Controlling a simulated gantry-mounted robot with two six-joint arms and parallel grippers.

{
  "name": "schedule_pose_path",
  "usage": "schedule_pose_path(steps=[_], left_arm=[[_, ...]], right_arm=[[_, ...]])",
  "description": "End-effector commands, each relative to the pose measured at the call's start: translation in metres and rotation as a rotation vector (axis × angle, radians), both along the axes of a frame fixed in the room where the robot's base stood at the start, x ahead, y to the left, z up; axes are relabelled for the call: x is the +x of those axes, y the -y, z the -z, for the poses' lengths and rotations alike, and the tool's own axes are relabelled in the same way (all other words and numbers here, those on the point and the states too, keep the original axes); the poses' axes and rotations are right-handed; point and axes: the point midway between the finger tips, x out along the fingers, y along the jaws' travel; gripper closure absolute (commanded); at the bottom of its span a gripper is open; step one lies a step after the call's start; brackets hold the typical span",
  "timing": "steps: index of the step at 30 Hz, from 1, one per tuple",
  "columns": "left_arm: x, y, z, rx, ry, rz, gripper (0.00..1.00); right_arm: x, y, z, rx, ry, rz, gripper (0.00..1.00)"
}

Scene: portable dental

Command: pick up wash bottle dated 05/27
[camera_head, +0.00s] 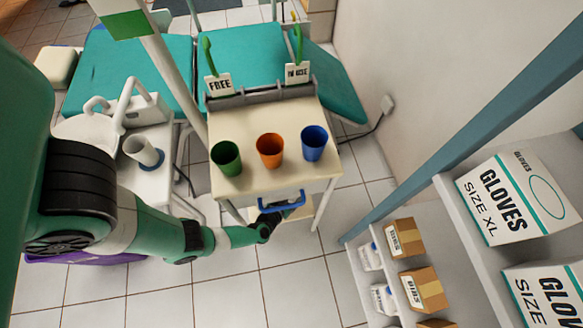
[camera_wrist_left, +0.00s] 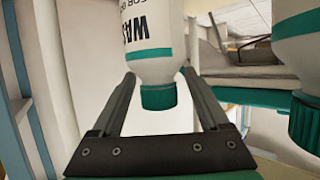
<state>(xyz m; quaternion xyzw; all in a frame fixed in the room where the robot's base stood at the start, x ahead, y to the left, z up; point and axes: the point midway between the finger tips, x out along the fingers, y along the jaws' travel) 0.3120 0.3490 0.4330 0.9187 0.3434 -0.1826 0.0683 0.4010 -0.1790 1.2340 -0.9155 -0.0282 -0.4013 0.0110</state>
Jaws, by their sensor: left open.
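In the left wrist view, a white bottle (camera_wrist_left: 152,30) with a green cap (camera_wrist_left: 158,96) and a green band shows large letters beginning "WAS". No full date is readable on it. My left gripper (camera_wrist_left: 159,76) is open, and in this view the capped end appears between its two fingers. Whether they touch it I cannot tell. A second white bottle (camera_wrist_left: 297,50) with a green cap is partly cut off at the right edge; its label is hidden. In the head view my left gripper (camera_head: 266,226) is low beside the cart's front; no bottle is visible there. My right gripper is not in view.
The white cart (camera_head: 255,118) carries a green cup (camera_head: 227,158), an orange cup (camera_head: 270,150) and a blue cup (camera_head: 314,143). A blue handle (camera_head: 282,203) is just above my gripper. Shelves with glove boxes (camera_head: 520,190) and cartons (camera_head: 405,238) stand at right. Tiled floor is open in front.

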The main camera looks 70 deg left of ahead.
Motion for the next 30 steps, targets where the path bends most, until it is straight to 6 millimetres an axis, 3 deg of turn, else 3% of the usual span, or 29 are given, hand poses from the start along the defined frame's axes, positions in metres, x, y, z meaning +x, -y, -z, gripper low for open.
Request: schedule_pose_path(steps=[1,9,22,30], left_arm=[[0.0040,-0.0039,0.0060,0.000,0.001,-0.003,0.22],[0.0061,-0.0051,0.0035,0.000,0.000,0.001,0.24],[0.0058,-0.0049,0.0038,0.000,-0.001,0.001,1.00],[0.0057,-0.0048,0.0040,0.000,-0.001,0.001,1.00]], right_arm=[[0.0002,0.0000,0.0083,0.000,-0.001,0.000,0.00],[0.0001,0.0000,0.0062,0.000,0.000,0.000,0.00],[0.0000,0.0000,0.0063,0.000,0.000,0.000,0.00],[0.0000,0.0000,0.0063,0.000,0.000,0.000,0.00]])
